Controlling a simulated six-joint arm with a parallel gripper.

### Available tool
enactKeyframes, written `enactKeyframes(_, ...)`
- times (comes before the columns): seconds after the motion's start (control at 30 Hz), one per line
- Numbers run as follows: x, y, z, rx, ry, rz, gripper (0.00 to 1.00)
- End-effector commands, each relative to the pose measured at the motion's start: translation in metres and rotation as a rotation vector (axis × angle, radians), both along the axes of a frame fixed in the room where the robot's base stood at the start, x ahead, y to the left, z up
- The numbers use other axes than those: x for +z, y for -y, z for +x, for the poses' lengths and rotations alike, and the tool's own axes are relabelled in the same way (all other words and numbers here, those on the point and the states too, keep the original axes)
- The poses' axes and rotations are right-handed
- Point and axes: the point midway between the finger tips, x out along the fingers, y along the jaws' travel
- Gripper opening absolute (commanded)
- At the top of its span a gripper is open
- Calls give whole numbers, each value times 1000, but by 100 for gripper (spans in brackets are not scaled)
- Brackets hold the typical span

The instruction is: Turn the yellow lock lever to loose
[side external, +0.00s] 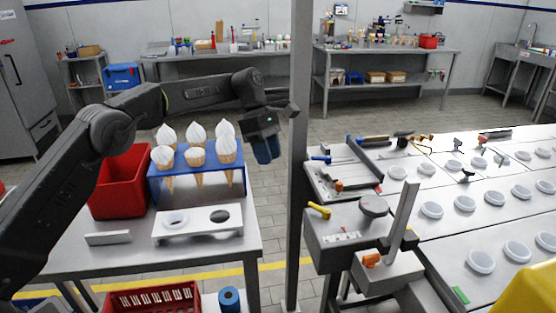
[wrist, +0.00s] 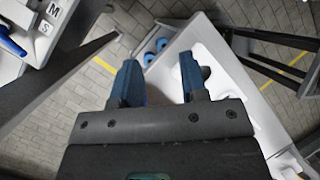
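The yellow lock lever (side external: 319,210) is on the left top edge of the grey machine box (side external: 345,237) on the right in the side view. It points up and left over the box's edge. My gripper (side external: 266,152) hangs to the left of the box, beyond and above the lever and well apart from it. In the wrist view, the two blue fingers of my gripper (wrist: 161,75) are spread with nothing between them. I cannot make out the yellow lever in the wrist view. The marks beside the lever are too small to read in the side view.
A blue rack (side external: 188,182) of ice-cream cones stands close left of my gripper, with a red bin (side external: 118,188) beside it. A white plate with holes (side external: 192,230) lies in front. A grey post (side external: 299,120) stands between my gripper and the machine. An orange lever (side external: 371,261) sits below.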

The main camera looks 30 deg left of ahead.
Motion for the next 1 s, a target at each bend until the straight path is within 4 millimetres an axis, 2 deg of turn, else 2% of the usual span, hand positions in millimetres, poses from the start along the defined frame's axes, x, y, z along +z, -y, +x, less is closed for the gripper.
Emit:
enactKeyframes(0.33, 1, 3, 0, -3, 15, 1, 40)
enactKeyframes(0.6, 12, 51, -6, -60, 272, 19, 40)
enactKeyframes(0.77, 15, 66, -9, -81, 373, 32, 40)
enactKeyframes(0.87, 9, 69, -8, -82, 385, 34, 40)
enactKeyframes(1.0, -10, 77, -4, -83, 381, 34, 40)
